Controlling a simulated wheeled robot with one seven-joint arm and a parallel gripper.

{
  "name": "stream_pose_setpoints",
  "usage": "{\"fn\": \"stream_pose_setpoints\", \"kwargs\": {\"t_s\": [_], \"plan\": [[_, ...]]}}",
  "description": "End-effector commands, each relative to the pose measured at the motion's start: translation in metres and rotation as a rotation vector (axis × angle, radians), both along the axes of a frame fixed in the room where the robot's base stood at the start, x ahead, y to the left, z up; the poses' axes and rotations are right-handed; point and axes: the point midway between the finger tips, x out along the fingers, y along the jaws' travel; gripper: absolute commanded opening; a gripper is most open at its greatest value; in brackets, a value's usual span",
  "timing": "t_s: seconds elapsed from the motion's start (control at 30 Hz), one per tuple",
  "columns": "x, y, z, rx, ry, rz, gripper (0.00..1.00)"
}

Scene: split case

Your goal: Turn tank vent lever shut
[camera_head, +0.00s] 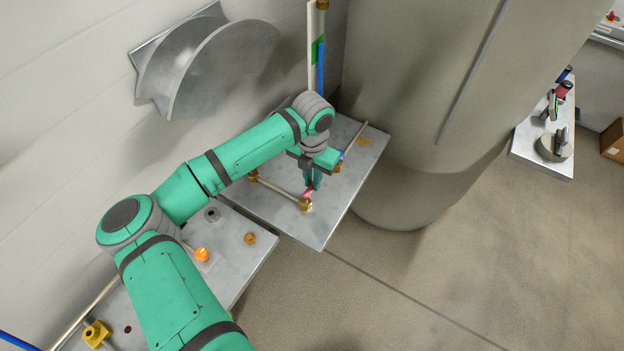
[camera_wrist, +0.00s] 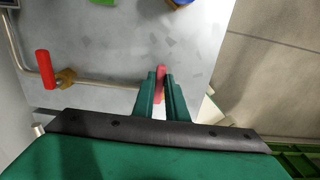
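My gripper (camera_head: 311,187) points down over the far metal bench (camera_head: 322,232). In the wrist view its two green fingers (camera_wrist: 161,88) stand close on both sides of a red lever (camera_wrist: 160,70), which fills the narrow gap between them. In the head view this red lever (camera_head: 308,192) shows beside the fingertips, at a brass valve (camera_head: 305,205) on the pipe. The valve body is hidden behind my gripper in the wrist view. I cannot read any label that marks the tank vent lever.
Another red lever (camera_wrist: 44,68) stands at a brass fitting (camera_wrist: 65,77) on the pipe to the left. A blue part (camera_head: 342,156) sits near a brass fitting (camera_head: 338,168). A large grey tank (camera_head: 410,110) stands right of the bench. A nearer bench (camera_head: 232,270) has an orange lamp (camera_head: 202,255).

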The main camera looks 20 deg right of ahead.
Motion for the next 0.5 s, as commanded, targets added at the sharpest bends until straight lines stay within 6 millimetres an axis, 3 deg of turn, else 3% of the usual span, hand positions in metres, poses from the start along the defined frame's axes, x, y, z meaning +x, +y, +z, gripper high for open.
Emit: {"fn": "stream_pose_setpoints", "kwargs": {"t_s": [0.5], "plan": [[-0.0036,-0.0017,0.0011,0.006,-0.002,-0.120,0.00]]}}
